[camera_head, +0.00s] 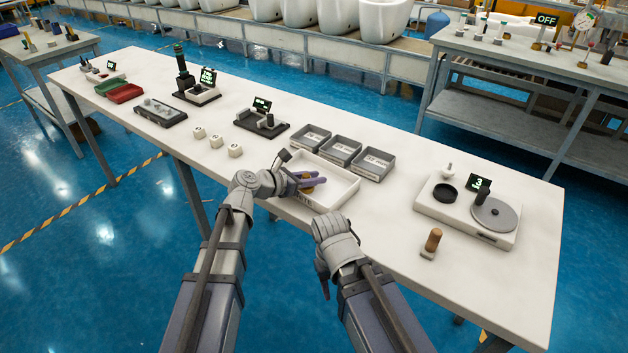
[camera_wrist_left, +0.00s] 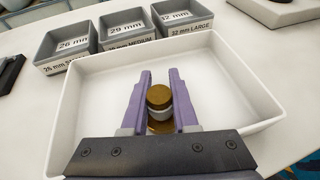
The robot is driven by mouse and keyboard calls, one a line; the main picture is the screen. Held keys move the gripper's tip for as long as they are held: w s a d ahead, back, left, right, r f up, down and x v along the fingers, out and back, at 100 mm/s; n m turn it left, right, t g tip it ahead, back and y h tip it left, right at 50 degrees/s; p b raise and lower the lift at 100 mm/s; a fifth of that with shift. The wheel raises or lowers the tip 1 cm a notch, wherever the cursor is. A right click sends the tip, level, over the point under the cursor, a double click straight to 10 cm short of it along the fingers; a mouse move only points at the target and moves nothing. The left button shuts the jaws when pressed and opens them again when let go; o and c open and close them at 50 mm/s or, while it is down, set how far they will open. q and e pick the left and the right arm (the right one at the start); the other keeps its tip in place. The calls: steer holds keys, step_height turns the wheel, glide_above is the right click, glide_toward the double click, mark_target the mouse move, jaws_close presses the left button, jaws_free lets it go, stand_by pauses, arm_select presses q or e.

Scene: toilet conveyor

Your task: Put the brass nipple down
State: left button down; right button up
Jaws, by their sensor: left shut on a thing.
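The brass nipple (camera_wrist_left: 159,97) is between the two purple fingers of my left gripper (camera_wrist_left: 161,92), which is shut on it. It has a round brass top, a pale grey band below and more brass under that. It is inside the outline of the white tray (camera_wrist_left: 258,92); I cannot tell whether it touches the tray floor. In the head view, my left gripper (camera_head: 308,181) is over the white tray (camera_head: 340,193), and the nipple (camera_head: 309,187) shows only in part. My right gripper (camera_head: 325,286) is low in front of the table, its fingers mostly hidden.
Three grey bins (camera_head: 342,151) with size labels stand behind the tray. A scale-like device (camera_head: 466,214) and a small wooden-handled tool (camera_head: 432,242) are to the right. White numbered blocks (camera_head: 216,141) stand to the left. The table (camera_head: 395,215) is clear right of the tray.

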arm_select(q)
steer(key=shift+f, duration=0.15)
steer(key=c, duration=0.7)
jaws_free()
steer(key=shift+r, duration=0.3)
steer(key=p+v, duration=0.4)
steer(key=v, duration=0.6)
steer(key=shift+s+a, duration=0.15)
steer(key=shift+s, duration=0.15)
steer(key=shift+s+a+r+p, duration=0.2)
steer(key=shift+s+a+p, duration=0.2)
steer(key=shift+a, duration=0.15)
steer(key=shift+a, duration=0.1)
